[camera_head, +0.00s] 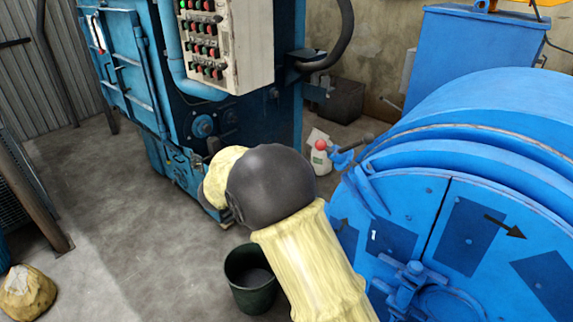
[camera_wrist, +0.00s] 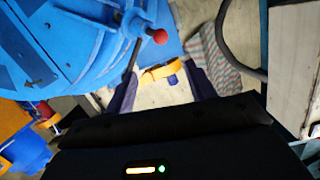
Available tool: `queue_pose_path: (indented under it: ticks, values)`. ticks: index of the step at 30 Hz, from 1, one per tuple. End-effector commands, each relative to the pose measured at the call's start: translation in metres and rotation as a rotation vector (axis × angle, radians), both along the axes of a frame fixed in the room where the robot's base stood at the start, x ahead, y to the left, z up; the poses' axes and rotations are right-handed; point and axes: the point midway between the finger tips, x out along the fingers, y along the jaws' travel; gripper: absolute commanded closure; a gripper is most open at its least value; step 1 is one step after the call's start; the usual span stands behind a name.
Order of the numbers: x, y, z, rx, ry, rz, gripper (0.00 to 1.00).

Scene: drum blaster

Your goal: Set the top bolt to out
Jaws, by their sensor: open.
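The blue drum (camera_head: 480,130) fills the right of the head view, with a flat round door. A red ball knob (camera_head: 320,145) sits by a blue bracket (camera_head: 345,158) at the drum's upper left edge; I take this to be the top bolt. In the wrist view a red knob (camera_wrist: 159,36) on a short rod stands out from a blue bracket (camera_wrist: 135,20). My gripper (camera_wrist: 162,88) is open, its two dark fingers apart, below the knob in the picture and not touching it. In the head view my arm hides the gripper.
A blue cabinet (camera_head: 130,70) with a button panel (camera_head: 225,45) stands at left. A dark bucket (camera_head: 250,285) is on the floor beside my arm. A second red knob (camera_wrist: 45,110) shows at the wrist view's left. Floor at lower left is mostly clear, with a sack (camera_head: 27,292).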

Motion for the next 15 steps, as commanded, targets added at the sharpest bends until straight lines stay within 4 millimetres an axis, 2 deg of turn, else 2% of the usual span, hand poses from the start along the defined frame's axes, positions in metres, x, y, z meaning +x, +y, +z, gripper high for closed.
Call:
queue_pose_path:
  ticks: [6,11,14,15]
  values:
    - [0.0,0.0,0.0,0.0,0.0,0.0,0.47]
    - [0.004,-0.005,0.002,0.008,0.0,0.025,0.78]
    - [0.013,-0.016,0.007,0.027,0.004,0.095,0.98]
    - [0.017,-0.022,0.009,0.039,0.01,0.135,1.0]
